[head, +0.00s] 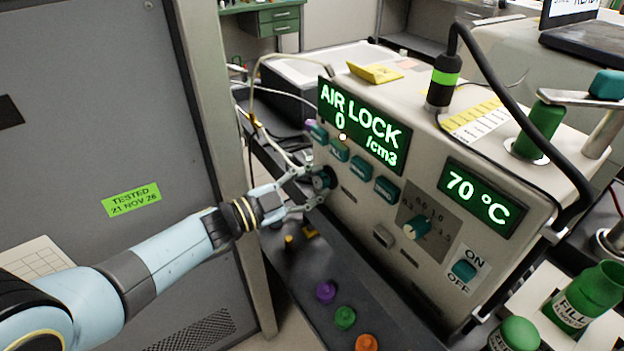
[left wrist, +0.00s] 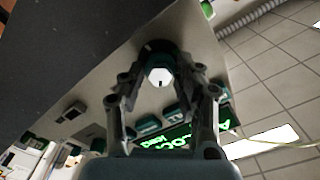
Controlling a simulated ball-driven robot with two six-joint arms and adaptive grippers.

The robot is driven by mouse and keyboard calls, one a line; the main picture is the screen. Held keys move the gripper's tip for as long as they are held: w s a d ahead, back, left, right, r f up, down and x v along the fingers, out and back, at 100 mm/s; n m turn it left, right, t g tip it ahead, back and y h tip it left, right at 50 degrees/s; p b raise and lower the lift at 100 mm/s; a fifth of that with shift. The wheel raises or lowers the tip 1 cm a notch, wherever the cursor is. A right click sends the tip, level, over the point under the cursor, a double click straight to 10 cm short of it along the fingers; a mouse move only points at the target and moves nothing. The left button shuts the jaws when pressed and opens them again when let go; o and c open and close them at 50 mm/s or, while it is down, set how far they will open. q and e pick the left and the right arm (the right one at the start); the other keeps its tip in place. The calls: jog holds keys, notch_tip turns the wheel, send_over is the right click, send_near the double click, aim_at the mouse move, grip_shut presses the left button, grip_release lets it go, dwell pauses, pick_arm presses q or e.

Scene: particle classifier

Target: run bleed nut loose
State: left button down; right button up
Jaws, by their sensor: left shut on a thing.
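The bleed nut (head: 323,180) is a dark teal knob low on the left of the instrument's front panel, below the AIR LOCK display (head: 362,125). In the left wrist view its pale six-sided end (left wrist: 160,76) faces the camera. My left gripper (head: 317,187) reaches it from the left, with one finger above and one below. In the left wrist view the fingers (left wrist: 164,72) stand on both sides of the nut and are closed on it. The fingers partly hide its sides. The display reads 0 /cm3. My right gripper is in neither view.
A dial (head: 416,227) and an ON/OFF switch (head: 464,270) are farther right. Purple, green and orange caps (head: 345,317) stand on the dark bench below. A grey cabinet (head: 90,100) stands close on the left.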

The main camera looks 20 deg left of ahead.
pick_arm(q)
jog(key=shift+w+r+n, duration=0.1)
jog(key=shift+r+n, duration=0.1)
jog(key=shift+n, duration=0.9)
jog(key=shift+p, duration=0.3)
jog(key=c, duration=1.2)
grip_release()
jog(key=shift+d, duration=0.1)
jog(key=shift+c, duration=0.2)
jog(key=o, duration=0.3)
jog(key=shift+w+d+f, duration=0.1)
jog(key=shift+w+f, duration=0.05)
jog(key=shift+s+a+f, duration=0.1)
jog(key=shift+s+a, duration=0.35)
jog(key=shift+s, duration=0.05)
jog(key=v, duration=1.1)
